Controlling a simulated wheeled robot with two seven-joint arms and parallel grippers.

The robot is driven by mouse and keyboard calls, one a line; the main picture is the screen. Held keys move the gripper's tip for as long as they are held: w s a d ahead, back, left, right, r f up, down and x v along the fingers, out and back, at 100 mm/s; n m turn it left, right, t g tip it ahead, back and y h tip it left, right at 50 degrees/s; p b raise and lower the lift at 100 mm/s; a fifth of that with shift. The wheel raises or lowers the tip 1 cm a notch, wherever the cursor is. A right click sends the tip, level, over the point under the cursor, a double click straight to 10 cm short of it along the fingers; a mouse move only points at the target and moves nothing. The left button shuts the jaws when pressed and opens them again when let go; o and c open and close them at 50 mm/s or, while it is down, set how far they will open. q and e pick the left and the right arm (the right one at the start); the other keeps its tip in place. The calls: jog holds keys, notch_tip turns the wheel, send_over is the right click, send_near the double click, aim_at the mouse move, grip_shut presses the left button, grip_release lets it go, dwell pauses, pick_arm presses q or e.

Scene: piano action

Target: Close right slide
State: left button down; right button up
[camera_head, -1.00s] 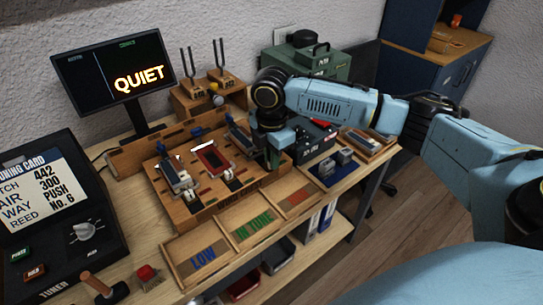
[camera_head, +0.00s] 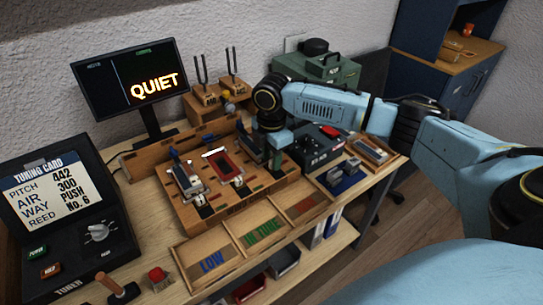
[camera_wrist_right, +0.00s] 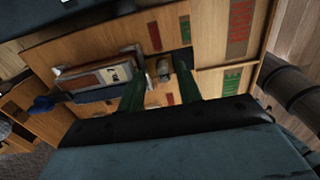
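The wooden action block (camera_head: 178,222) stands on the bench with its slides side by side. The right slide (camera_head: 246,142) is a grey bar with a blue end, partly hidden behind my right gripper (camera_head: 277,160). In the right wrist view a slide with a pale metal frame (camera_wrist_right: 98,77) and a blue end (camera_wrist_right: 42,104) lies left of the fingers. My right gripper's fingers (camera_wrist_right: 160,92) are apart, low over the block, with a small metal knob (camera_wrist_right: 164,68) showing just beyond the gap. Contact cannot be told. My left gripper is not in view.
The red-framed slide (camera_head: 222,165) and left slide (camera_head: 186,181) sit to the left. Trays marked LOW (camera_head: 210,262) and IN TUNE (camera_head: 262,232) lie in front. A monitor (camera_head: 130,85) reads QUIET. A green case (camera_head: 325,70) stands behind my right arm.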

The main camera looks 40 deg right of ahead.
notch_tip(320, 180, up, 13)
jog(key=p, duration=0.1)
jog(key=shift+r+p, duration=0.2)
jog(key=shift+p, duration=0.1)
jog(key=shift+s, duration=0.1)
dwell(0.5)
